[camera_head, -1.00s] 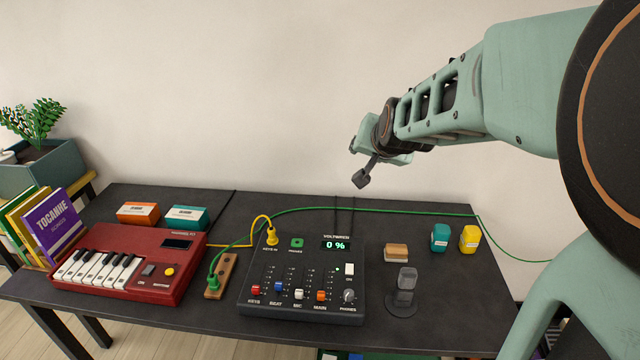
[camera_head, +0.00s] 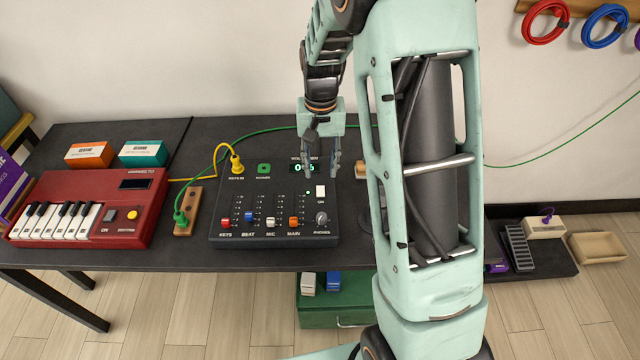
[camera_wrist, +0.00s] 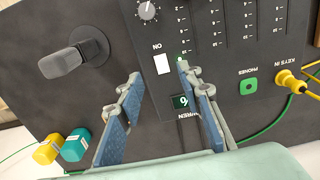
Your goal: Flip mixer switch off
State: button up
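The mixer (camera_head: 275,232) is a dark panel on the table with colored faders, a knob and a lit display. Its white switch (camera_head: 320,191), marked ON, sits at the upper right, with a small green light beside it. In the wrist view the switch (camera_wrist: 162,64) lies just beyond my fingertips, roughly between them in the picture. My gripper (camera_head: 325,168) is above the mixer's upper right part, pointing down. In the wrist view my gripper (camera_wrist: 157,82) has its two blue-padded fingers apart with nothing between them. The fingers partly cover the display (camera_wrist: 182,102).
A microphone (camera_wrist: 70,60) on a round base stands beside the mixer. Yellow (camera_wrist: 48,147) and teal (camera_wrist: 76,144) small containers stand near it. A red keyboard (camera_head: 140,215) is to the left.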

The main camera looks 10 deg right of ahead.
aim_at(321, 195)
notch_tip(321, 195, down, 8)
jog(key=shift+f, duration=0.2)
